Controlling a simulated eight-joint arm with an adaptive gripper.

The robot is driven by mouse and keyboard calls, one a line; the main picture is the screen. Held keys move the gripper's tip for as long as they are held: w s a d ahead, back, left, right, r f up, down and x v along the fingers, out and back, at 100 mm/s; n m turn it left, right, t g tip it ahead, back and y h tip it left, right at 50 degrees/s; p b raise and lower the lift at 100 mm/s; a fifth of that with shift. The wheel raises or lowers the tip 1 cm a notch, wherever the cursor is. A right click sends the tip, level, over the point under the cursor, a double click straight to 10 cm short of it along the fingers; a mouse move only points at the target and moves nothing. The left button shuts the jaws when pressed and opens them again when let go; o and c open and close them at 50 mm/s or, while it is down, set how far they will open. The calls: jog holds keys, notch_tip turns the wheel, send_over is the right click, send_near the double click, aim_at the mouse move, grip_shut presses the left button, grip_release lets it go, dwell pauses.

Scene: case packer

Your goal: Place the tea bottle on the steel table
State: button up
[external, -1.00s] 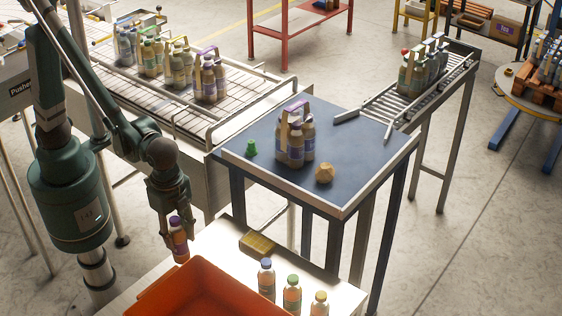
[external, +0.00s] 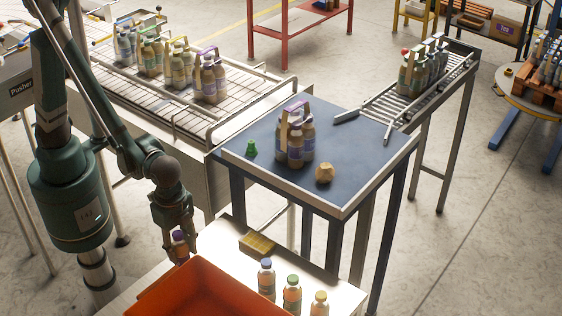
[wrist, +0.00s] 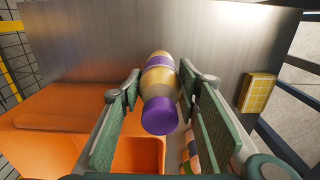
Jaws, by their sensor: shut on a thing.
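My gripper (external: 178,248) is shut on a bottle with a purple cap (external: 179,236), beside the far left side of the orange crate. In the wrist view the bottle (wrist: 160,78) is between the two green pads, cap towards the camera, with an amber body and a pale and purple label. The crate's rim hides its lower part in the external view, so I cannot tell whether its base touches the surface. The steel table (external: 215,238) is the bright metal top under the crate; its brushed surface (wrist: 90,40) fills the upper wrist view.
The orange crate (external: 148,303) takes up much of the steel table. A yellow sponge-like block (external: 257,244) and three bottles with blue, green and yellow caps (external: 292,295) stand to its right. A blue-topped table (external: 345,190) holding a bottle carrier (external: 296,135) is behind.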

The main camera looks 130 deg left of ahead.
aim_at(177, 233)
jog(key=shift+f, duration=2.1)
jog(key=shift+f, duration=0.15)
jog(key=o, duration=1.1)
jog(key=shift+c, duration=0.2)
jog(key=shift+r, duration=6.15)
jog(key=shift+s+r, duration=0.1)
